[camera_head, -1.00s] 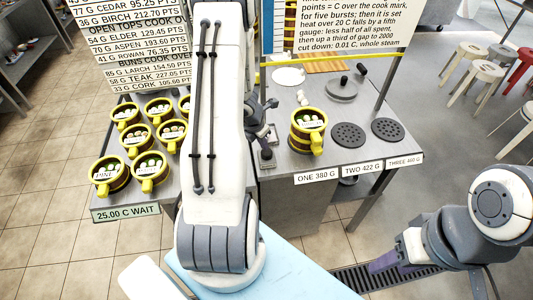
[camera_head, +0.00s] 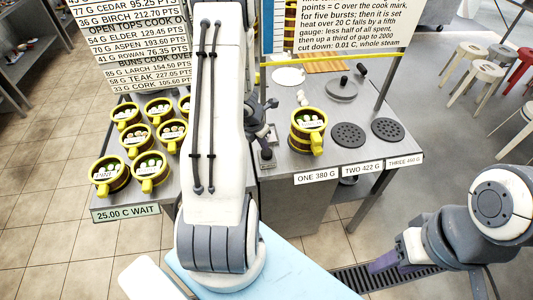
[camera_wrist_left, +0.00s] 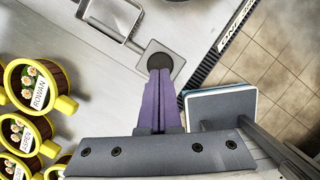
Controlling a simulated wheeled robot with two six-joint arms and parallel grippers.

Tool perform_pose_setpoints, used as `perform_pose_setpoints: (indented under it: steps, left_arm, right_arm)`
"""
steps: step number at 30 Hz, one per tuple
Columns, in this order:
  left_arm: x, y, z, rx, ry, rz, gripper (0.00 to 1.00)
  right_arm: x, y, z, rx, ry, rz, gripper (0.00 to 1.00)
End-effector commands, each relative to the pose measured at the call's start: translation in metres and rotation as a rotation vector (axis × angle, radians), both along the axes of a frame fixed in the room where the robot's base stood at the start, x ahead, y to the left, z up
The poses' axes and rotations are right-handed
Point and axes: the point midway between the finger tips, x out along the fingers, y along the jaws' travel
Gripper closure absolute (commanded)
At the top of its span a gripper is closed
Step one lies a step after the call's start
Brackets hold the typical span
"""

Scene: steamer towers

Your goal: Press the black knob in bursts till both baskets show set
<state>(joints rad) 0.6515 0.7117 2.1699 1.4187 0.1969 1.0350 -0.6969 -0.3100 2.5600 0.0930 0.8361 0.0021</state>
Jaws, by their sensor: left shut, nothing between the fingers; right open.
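The black knob (camera_wrist_left: 160,56) sits on a small square metal plate at the counter's front edge. It also shows in the head view (camera_head: 267,154). My left gripper (camera_wrist_left: 160,76) is shut and empty, its purple fingertips at the knob's near edge in the wrist view; I cannot tell whether they touch it. My left arm covers the middle of the head view. A yellow-banded steamer stack (camera_head: 306,134), seemingly two high, stands at the place labelled ONE 380 G. A sign (camera_head: 125,213) reads 25.00 C WAIT. My right gripper (camera_head: 384,263) is open and empty, low at the right.
Several yellow-handled baskets (camera_head: 150,180) with buns crowd the left counter; some show in the wrist view (camera_wrist_left: 38,85). Two dark round burners (camera_head: 348,135) right of the stack are bare. A lid (camera_head: 341,88) lies behind them. Text boards stand at the back.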

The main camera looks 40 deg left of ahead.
Motion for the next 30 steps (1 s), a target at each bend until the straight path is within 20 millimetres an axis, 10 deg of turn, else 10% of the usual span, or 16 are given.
perform_pose_setpoints:
  steps: [30]
  left_arm:
    - [0.000,0.000,-0.025,0.000,0.000,0.000,1.00]
  right_arm:
    - [0.000,0.000,-0.026,0.000,0.000,0.001,0.50]
